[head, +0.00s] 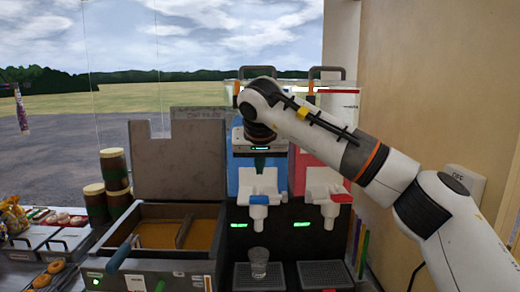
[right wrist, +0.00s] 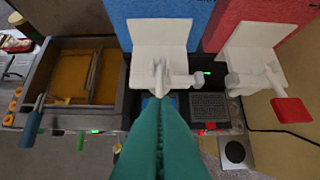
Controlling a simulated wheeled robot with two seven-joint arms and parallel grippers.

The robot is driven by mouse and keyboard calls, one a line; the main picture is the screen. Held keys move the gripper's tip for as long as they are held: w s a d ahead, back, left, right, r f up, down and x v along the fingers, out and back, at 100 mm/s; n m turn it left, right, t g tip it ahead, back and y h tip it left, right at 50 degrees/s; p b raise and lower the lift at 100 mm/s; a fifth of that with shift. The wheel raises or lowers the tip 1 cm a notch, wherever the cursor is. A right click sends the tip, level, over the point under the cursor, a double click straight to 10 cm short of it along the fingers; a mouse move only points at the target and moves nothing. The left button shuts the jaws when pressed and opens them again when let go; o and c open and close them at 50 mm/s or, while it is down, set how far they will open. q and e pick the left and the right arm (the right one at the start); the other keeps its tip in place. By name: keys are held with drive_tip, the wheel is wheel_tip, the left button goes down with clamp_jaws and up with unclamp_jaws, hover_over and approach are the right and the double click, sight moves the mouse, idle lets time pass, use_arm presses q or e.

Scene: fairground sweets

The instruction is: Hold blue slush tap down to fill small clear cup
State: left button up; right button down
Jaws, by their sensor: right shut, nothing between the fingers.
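The blue slush tap (head: 258,199) has a white body and a blue lever, below the blue slush tank (head: 233,165). The small clear cup (head: 259,262) stands upright under it on a drip tray (head: 244,280); I see no blue in it. My right gripper (head: 261,163) is shut and empty, pointing down just above the tap's white body. In the right wrist view its green fingers (right wrist: 160,100) overlap the tap and hide most of its lever and the cup. I cannot tell whether they touch the tap. My left gripper is not in view.
A red slush tap (head: 334,197) stands close on the right, over another drip tray (head: 325,274). A fryer with orange oil (head: 157,236) and its raised lid (head: 178,160) are on the left. Stacked jars (head: 114,170) stand further left. A wall (head: 430,80) bounds the right.

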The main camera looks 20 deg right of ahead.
sight(260, 203)
drive_tip(key=f, duration=0.2)
drive_tip(key=w+f+p, duration=0.1)
drive_tip(key=f, duration=0.2)
drive_tip(key=shift+d+f+p, duration=0.1)
drive_tip(key=shift+d+p, duration=0.05)
drive_tip(key=shift+p, duration=0.15)
drive_tip(key=shift+f, duration=0.55)
drive_tip(key=shift+s, duration=0.1)
drive_tip(key=f+t+b, duration=0.1)
drive_tip(key=f+b, duration=0.1)
drive_tip(key=b, duration=0.2)
drive_tip(key=s+f+t+b, duration=0.1)
drive_tip(key=f+b, duration=0.1)
drive_tip(key=b, duration=0.3)
drive_tip(key=shift+s+a+f+t+h, duration=0.15)
drive_tip(key=shift+a+f+t+h, duration=0.1)
drive_tip(key=shift+t+h, duration=0.15)
idle(3.7)
drive_tip(key=shift+r+p, duration=0.7)
drive_tip(key=shift+r, duration=0.05)
